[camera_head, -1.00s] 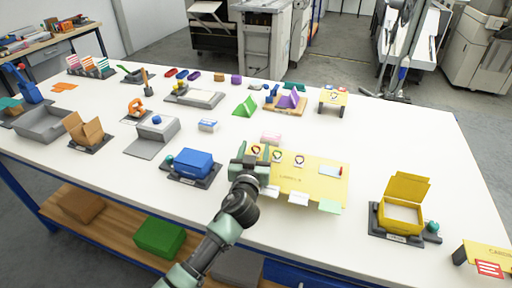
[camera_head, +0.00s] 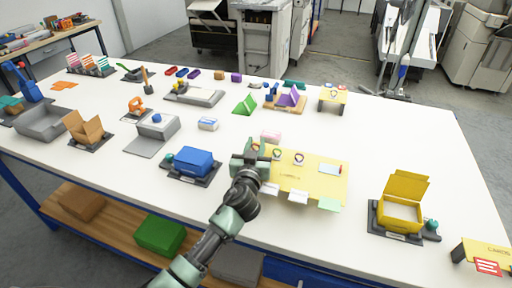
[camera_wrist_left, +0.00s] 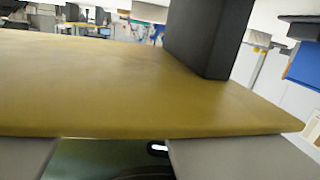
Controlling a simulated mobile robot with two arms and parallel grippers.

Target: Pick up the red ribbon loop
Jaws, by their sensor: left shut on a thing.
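The yellow labels board (camera_head: 310,182) lies near the front middle of the white table. My left gripper (camera_head: 254,150) is at the board's back left corner, shut on the leftmost small loop there, which I take as the red ribbon loop. The loop is mostly hidden by the fingers and its colour is hard to read. Two other small loops, the middle one (camera_head: 277,155) and the right one (camera_head: 299,158), stand along the board's back edge. In the left wrist view a broad yellow surface (camera_wrist_left: 100,85) fills the middle, above the grey fingers (camera_wrist_left: 112,160).
A blue box (camera_head: 194,161) on a dark base is left of my gripper. A pink-white block (camera_head: 271,136) stands just behind the loops. A white card (camera_head: 330,169) lies on the board. An open yellow box (camera_head: 401,212) is at the right.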

